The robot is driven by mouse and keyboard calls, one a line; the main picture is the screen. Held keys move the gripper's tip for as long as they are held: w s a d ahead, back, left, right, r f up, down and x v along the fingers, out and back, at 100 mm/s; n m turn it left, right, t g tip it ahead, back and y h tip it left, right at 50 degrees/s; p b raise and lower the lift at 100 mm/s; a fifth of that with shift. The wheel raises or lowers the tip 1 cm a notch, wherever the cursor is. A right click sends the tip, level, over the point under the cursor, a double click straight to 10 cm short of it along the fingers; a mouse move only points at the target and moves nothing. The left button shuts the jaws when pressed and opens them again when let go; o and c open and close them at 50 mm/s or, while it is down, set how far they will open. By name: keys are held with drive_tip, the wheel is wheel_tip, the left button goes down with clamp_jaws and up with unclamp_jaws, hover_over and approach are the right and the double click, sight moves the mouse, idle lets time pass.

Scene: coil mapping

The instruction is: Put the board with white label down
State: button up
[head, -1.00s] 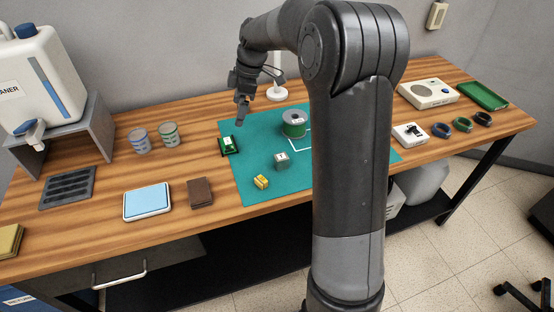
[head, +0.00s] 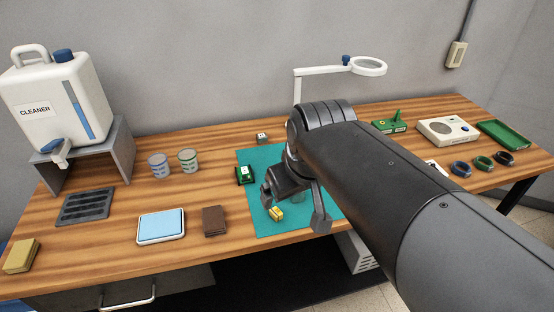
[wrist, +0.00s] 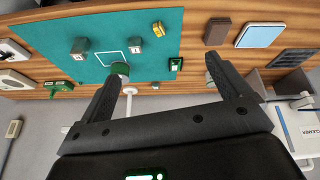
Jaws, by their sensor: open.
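The board with the white label (head: 244,174) is small and green. It lies on the left edge of the teal mat (head: 262,156) in the head view, and it also shows in the wrist view (wrist: 175,64). My gripper (head: 294,212) is over the mat, to the right of the board and nearer the front. Its fingers are spread, and in the wrist view (wrist: 163,72) nothing is between their tips. The board is apart from my gripper. My arm hides much of the mat in the head view.
A yellow block (head: 276,213) sits on the mat by my gripper. Two cups (head: 158,165), a blue-topped pad (head: 162,226) and a brown block (head: 214,220) stand to the left.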

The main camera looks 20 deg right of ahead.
drive_tip(key=s, duration=0.1)
drive_tip(key=s+f+m, duration=0.1)
drive_tip(key=s, duration=0.1)
drive_tip(key=s+m, duration=0.1)
drive_tip(key=shift+s+d+f+t, duration=0.25)
drive_tip(key=shift+d+f+t, duration=0.05)
drive_tip(key=shift+f+t, duration=0.1)
drive_tip(key=shift+o, duration=0.6)
drive_tip(key=shift+w+r+m, duration=0.2)
drive_tip(key=shift+m, duration=0.2)
drive_tip(key=w+d+r+m+g, duration=0.1)
drive_tip(key=w+d+m+g, duration=0.15)
drive_tip(key=w+m, duration=0.5)
drive_tip(key=w+d+r+m+g, duration=0.1)
drive_tip(key=w+d+m+g, duration=0.3)
drive_tip(key=w, duration=0.6)
drive_tip(key=w+d+f+m, duration=0.2)
drive_tip(key=w+f+m, duration=0.3)
drive_tip(key=w+m, duration=0.15)
drive_tip(key=shift+t, duration=0.45)
drive_tip(key=f, duration=0.8)
drive_tip(key=shift+w+a+f, duration=0.25)
drive_tip(key=shift+w+f, duration=0.05)
drive_tip(key=shift+f, duration=0.05)
drive_tip(key=shift+r, duration=0.1)
